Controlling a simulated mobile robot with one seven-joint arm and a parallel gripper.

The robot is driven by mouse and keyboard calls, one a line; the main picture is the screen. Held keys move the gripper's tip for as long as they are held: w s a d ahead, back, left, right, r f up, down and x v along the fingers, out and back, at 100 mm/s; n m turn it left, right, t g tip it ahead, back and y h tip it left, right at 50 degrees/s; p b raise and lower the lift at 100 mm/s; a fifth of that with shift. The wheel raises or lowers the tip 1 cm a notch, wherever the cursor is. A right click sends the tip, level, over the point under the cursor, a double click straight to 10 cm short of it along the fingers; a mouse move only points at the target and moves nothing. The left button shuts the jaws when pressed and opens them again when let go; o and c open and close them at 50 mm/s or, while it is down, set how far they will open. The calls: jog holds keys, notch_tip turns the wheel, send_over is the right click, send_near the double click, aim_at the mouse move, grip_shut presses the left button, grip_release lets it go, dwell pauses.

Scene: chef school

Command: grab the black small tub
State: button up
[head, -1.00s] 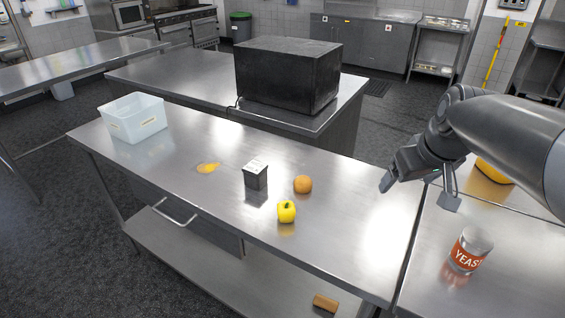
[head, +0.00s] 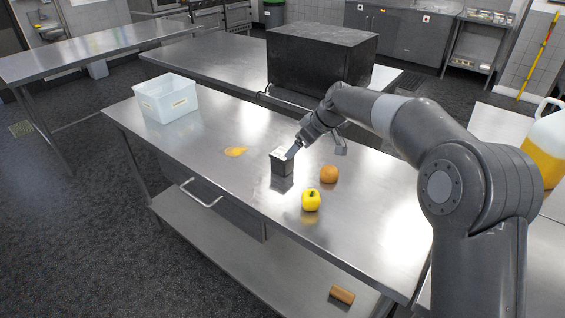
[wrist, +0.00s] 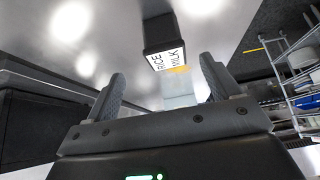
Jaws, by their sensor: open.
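The black small tub (head: 281,166) is a dark, box-shaped container with a white top, upright on the steel table in the head view. In the wrist view the tub (wrist: 160,30) shows a white label reading "RICE MILK", ahead of the fingertips and between their lines. My gripper (head: 316,151) is open and empty, reaching over the table from the right. One finger appears close to the tub's upper right side; whether it touches is unclear. The wrist view shows both fingers of the gripper (wrist: 162,70) spread apart.
An orange (head: 329,174) and a yellow apple (head: 311,200) lie right of the tub. A clear bin (head: 166,103) stands at the far left. A black box (head: 318,62) stands on the table behind.

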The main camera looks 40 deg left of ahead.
aim_at(282, 160)
jog(key=x, duration=0.6)
jog(key=shift+s+a, duration=0.15)
jog(key=x, duration=0.5)
jog(key=shift+s+a, duration=0.2)
jog(key=shift+a, duration=0.05)
jog(key=shift+r, duration=0.1)
jog(key=c, duration=1.2)
